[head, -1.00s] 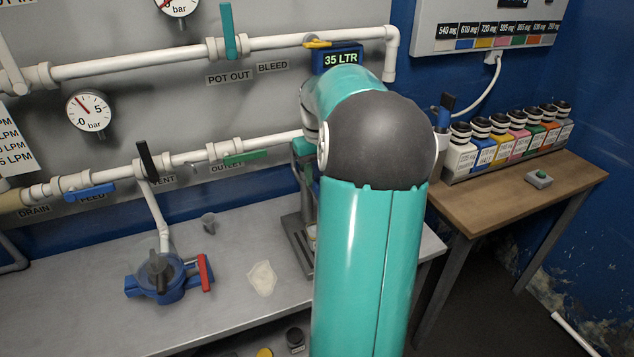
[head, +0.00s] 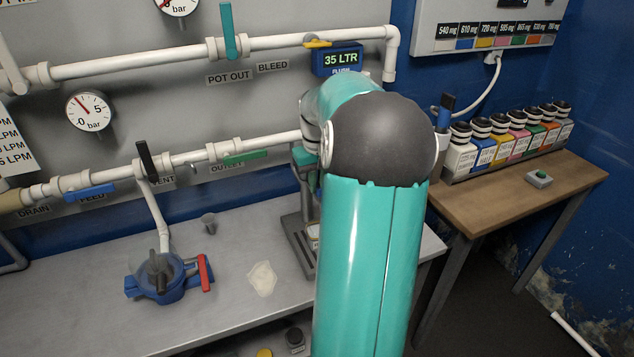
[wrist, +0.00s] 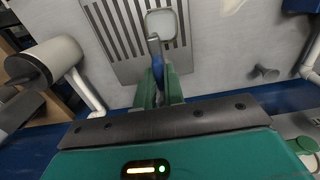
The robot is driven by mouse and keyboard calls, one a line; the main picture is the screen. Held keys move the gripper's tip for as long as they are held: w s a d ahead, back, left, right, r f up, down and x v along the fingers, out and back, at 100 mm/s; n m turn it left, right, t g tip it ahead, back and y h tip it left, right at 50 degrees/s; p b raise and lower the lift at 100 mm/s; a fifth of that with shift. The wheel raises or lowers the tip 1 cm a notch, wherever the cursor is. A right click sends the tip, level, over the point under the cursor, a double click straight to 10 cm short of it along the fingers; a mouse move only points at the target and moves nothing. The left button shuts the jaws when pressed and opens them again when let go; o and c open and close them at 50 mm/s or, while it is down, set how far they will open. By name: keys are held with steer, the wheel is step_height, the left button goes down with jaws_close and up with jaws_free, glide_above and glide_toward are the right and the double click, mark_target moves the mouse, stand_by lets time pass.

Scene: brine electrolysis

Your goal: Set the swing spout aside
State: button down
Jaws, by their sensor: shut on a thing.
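In the head view my arm hides the gripper and spout. Part of the tray's stand (head: 303,235) shows left of the arm.
Pipes and valves line the wall behind. Coloured bottles (head: 500,145) stand on the wooden table (head: 530,190).

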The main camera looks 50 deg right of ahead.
steer(key=shift+d, duration=0.1)
steer(key=d+n, duration=0.8)
steer(key=n, duration=0.6)
steer(key=shift+w+d, duration=0.3)
steer(key=shift+d, duration=0.1)
steer(key=shift+r, duration=0.1)
steer(key=c, duration=1.5)
jaws_free()
